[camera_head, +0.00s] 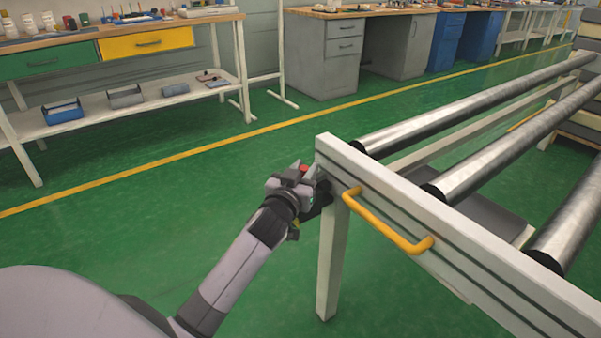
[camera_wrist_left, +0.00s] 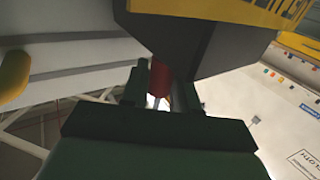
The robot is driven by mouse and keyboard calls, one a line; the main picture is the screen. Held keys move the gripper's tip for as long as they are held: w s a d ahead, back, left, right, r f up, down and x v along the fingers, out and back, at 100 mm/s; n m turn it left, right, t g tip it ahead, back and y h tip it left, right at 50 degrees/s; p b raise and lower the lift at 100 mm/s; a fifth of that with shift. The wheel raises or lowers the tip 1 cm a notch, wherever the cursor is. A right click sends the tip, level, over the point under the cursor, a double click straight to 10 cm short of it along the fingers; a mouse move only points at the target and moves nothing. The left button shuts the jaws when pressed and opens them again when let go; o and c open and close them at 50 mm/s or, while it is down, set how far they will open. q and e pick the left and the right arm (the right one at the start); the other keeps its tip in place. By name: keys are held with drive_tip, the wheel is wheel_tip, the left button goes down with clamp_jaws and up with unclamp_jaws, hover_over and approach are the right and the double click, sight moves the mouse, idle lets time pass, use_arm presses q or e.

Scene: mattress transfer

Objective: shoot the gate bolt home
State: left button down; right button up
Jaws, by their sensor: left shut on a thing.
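My left gripper (camera_head: 316,190) is at the near left corner of the white roller frame (camera_head: 330,235), beside the top of its leg. In the left wrist view the gripper (camera_wrist_left: 160,92) has its dark fingers closed on a small red piece (camera_wrist_left: 158,78), which looks like the knob of the gate bolt. A red spot (camera_head: 304,168) also shows at the gripper in the head view; I cannot tell if it is the same piece. The rest of the bolt and its socket are hidden, so how far it is slid does not show. My right gripper is out of view.
A yellow handle (camera_head: 388,222) sticks out from the frame's end rail, right of my left gripper. Steel rollers (camera_head: 445,115) run back to the right. A workbench (camera_head: 120,27) with a lower shelf stands at the back left. The green floor between is clear.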

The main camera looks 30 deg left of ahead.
sight(303, 174)
use_arm(q)
drive_tip(key=shift+w+r, duration=0.1)
drive_tip(key=shift+r, duration=0.05)
drive_tip(key=c, duration=1)
unclamp_jaws()
drive_tip(key=shift+w+d, duration=0.15)
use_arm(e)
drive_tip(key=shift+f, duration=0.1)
use_arm(q)
drive_tip(key=shift+s, duration=0.45)
drive_tip(key=s, duration=0.2)
drive_tip(key=s+d+p, duration=0.1)
drive_tip(key=s, duration=0.2)
drive_tip(key=shift+s, duration=0.1)
drive_tip(key=shift+s+d, duration=0.15)
drive_tip(key=shift+s, duration=0.35)
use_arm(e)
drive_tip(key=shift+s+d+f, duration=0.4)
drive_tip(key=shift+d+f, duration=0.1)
